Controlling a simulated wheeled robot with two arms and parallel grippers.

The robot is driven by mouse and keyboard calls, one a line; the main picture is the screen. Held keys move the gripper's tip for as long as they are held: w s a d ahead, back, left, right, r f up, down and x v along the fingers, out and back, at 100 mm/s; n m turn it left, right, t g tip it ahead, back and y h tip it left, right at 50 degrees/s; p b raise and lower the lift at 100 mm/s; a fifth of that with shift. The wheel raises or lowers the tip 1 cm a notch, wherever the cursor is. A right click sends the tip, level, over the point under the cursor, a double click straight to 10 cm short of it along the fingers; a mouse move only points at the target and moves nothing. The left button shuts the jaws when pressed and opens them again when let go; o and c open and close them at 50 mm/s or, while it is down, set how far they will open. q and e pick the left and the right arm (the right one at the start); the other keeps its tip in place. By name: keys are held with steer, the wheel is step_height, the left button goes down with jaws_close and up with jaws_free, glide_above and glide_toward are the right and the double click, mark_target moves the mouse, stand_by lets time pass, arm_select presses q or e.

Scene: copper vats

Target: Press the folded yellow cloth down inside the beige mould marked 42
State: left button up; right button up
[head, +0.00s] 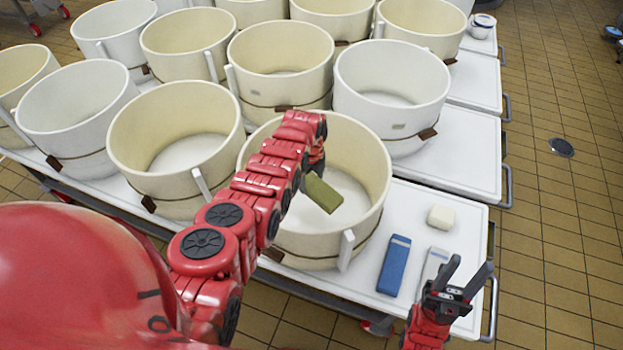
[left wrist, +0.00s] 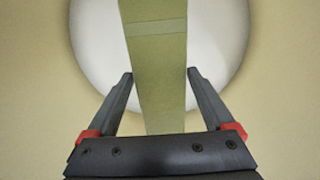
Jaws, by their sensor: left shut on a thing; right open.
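My left gripper (head: 308,172) reaches down into the front beige mould (head: 368,165). No number 42 can be read on it. The gripper is shut on a flat, strip-like olive-yellow cloth (head: 322,194), which hangs tilted inside the mould. In the left wrist view, the cloth (left wrist: 157,75) runs between the fingers (left wrist: 158,85), over the mould's pale round bottom (left wrist: 215,45). It has a paler band across it. I cannot tell whether it touches the bottom. My right gripper (head: 469,270) is open and empty over the table's front right corner.
A blue block-like item (head: 394,265), a pale grey one (head: 433,266) and a cream block (head: 440,217) lie on the white table (head: 370,291) right of the mould. Several white and beige moulds, such as a white one (head: 391,125), crowd behind and left. Tiled floor is open at right.

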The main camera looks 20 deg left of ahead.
arm_select(q)
steer(key=shift+f+b, duration=5.45)
steer(key=shift+f, duration=0.45)
steer(key=shift+f+b, duration=0.85)
steer(key=shift+s+f, duration=0.1)
steer(key=o, duration=1.3)
step_height(320, 180, up, 17)
steer(key=p, duration=0.4)
steer(key=shift+r, duration=0.2)
